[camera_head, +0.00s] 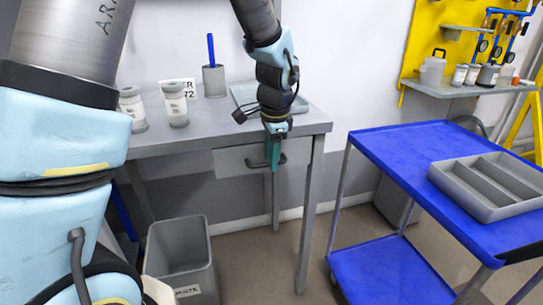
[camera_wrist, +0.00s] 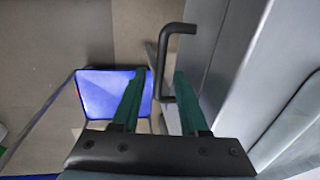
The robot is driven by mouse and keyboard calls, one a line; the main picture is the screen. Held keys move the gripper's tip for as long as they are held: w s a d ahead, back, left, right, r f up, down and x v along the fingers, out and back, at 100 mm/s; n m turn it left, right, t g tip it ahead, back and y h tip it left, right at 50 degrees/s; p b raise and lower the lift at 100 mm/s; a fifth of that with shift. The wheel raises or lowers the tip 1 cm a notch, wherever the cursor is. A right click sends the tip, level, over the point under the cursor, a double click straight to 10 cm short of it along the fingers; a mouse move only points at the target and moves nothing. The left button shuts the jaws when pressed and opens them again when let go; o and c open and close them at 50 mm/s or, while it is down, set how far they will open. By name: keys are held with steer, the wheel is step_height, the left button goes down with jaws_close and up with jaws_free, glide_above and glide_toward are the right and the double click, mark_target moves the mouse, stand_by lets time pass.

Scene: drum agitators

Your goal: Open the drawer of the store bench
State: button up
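The store bench (camera_head: 215,133) is grey, with a drawer (camera_head: 232,160) under the right part of its top; the drawer looks shut. Its dark bar handle (camera_head: 282,160) is partly hidden behind my gripper (camera_head: 273,155) in the head view. In the wrist view, the handle (camera_wrist: 163,65) runs between the two green fingertips of my gripper (camera_wrist: 159,75), with a gap on each side. The right finger is nearer the grey drawer front (camera_wrist: 207,65). The fingers are open and hold nothing.
A blue trolley (camera_head: 385,147) with a grey divided tray (camera_head: 440,172) stands to the right. A grey waste bin (camera_head: 181,245) stands below the bench. Pots (camera_head: 174,105), a pen cup (camera_head: 214,80) and a tray (camera_head: 243,92) are on top. Floor lies clear between bench and trolley.

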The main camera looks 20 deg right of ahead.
jaws_close()
stand_by(1.2)
